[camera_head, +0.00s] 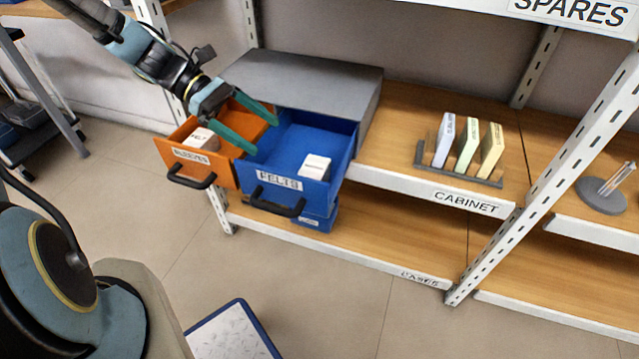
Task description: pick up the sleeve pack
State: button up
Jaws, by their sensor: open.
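The sleeve pack seems to be the small pale box (201,139) lying in the open orange drawer (222,171), whose front label appears to read SLEEVES. The print on the box is too small to read surely. My gripper (263,137) is open and empty, with its two green fingers spread apart. It shows in front of the border between the orange drawer and the blue drawer, to the right of the pale box and apart from it. How high the fingertips are above the drawers I cannot tell.
A grey cabinet top (310,82) lies behind. A rack (459,175) with three upright packs stands on the shelf to the right. A shelf post (560,165) rises farther right.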

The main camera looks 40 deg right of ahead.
aim_at(310, 166)
jog(key=shift+s+d+f+b, duration=0.1)
jog(key=shift+d+f+b, duration=0.05)
jog(key=shift+f+b, duration=0.3)
jog(key=shift+s+d+f+b, duration=0.1)
jog(key=shift+d+f+b, duration=0.05)
jog(key=shift+f+b, duration=0.25)
jog(key=shift+g, duration=0.3)
jog(key=x, duration=0.5)
jog(key=shift+w+f+b, duration=0.1)
jog(key=shift+b, duration=0.25)
jog(key=shift+b+x, duration=0.6)
jog(key=shift+x, duration=2.35)
jog(key=shift+d, duration=0.1)
jog(key=shift+c, duration=0.2)
jog(key=c, duration=1.1)
